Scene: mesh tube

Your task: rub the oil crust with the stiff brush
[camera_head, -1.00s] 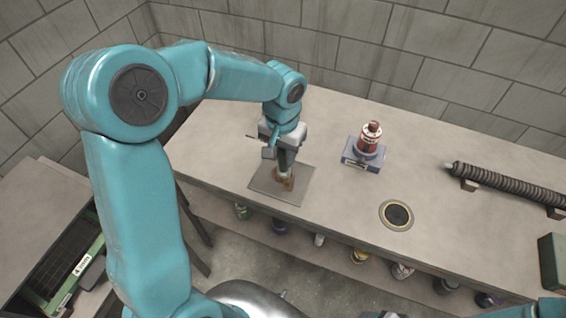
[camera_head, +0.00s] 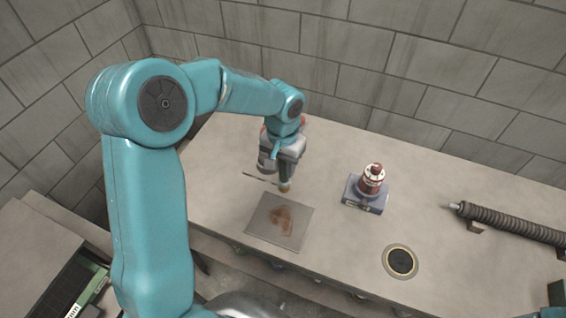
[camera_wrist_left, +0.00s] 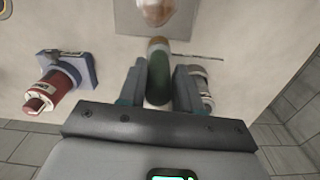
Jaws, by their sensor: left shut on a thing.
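A square grey plate (camera_head: 257,231) lies flat on the bench, with the brown oil crust (camera_head: 282,218) as an uneven patch near its middle. Part of the plate (camera_wrist_left: 128,22) and a brown patch show at the top of the left wrist view. My left gripper (camera_head: 283,170) is above the bench, just beyond the plate's far edge. It is shut on the stiff brush (camera_wrist_left: 158,82), which has a dark green handle and a tan end. The brush end (camera_head: 284,188) points down and looks clear of the crust. My right gripper is not in view.
A round black disc with a yellow ring (camera_head: 401,261) and a ribbed dark tube (camera_head: 510,222) lie farther right. A thin rod (camera_wrist_left: 200,56) shows beside the brush.

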